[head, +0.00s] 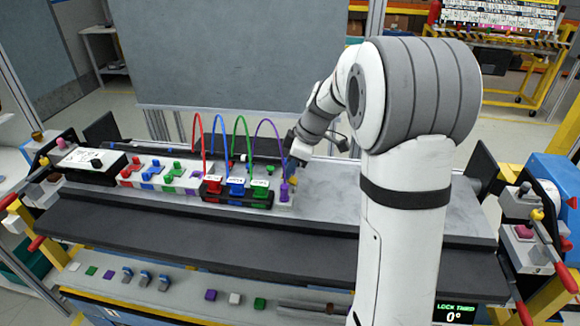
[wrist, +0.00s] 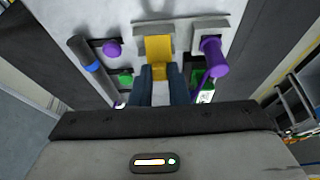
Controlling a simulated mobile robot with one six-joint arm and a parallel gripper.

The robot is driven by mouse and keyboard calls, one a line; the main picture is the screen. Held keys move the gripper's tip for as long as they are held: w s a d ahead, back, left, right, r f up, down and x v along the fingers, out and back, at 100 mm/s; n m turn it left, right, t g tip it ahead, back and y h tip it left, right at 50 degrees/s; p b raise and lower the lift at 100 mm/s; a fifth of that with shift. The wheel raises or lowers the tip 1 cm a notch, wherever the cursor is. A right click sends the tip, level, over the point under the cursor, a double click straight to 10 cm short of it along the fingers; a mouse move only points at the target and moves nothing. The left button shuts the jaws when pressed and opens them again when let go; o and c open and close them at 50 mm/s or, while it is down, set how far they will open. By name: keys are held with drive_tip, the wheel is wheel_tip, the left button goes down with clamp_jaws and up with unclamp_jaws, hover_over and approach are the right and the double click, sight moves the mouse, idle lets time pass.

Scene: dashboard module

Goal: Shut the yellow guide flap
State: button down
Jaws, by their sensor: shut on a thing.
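The yellow guide flap (wrist: 158,47) sits in a grey bracket (wrist: 155,27) on the light panel in the wrist view. Its narrow lower tab lies between the two dark fingertips of my gripper (wrist: 160,74), which is shut on it. In the head view my gripper (head: 292,163) reaches down at the right end of the row of plugs, and only a small bit of yellow shows below it. The flap's hinge and exact angle are hard to tell.
A purple plug (wrist: 215,62) with its cable stands close on the right of the flap. A purple knob (wrist: 112,48), a green block (wrist: 126,78) and a dark rod with a blue band (wrist: 92,67) are on the left. Coloured cables (head: 240,140) arch beside my gripper.

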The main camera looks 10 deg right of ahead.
drive_tip(key=shift+w+a+r, duration=0.1)
drive_tip(key=h+p, duration=0.1)
drive_tip(key=a+g+h+p, duration=0.1)
drive_tip(key=shift+w+f+h, duration=0.2)
drive_tip(key=shift+w+h, duration=0.05)
drive_tip(key=shift+h, duration=0.05)
drive_tip(key=shift+w+a+f+g+h+p, duration=0.1)
drive_tip(key=shift+a+f+g+h+p, duration=0.3)
drive_tip(key=shift+h, duration=0.35)
drive_tip(key=shift+w+a+f+g+h+p, duration=0.1)
drive_tip(key=shift+f+g+h+p, duration=0.1)
drive_tip(key=shift+h+p, duration=0.45)
drive_tip(key=c, duration=1.4)
unclamp_jaws()
drive_tip(key=shift+f, duration=0.1)
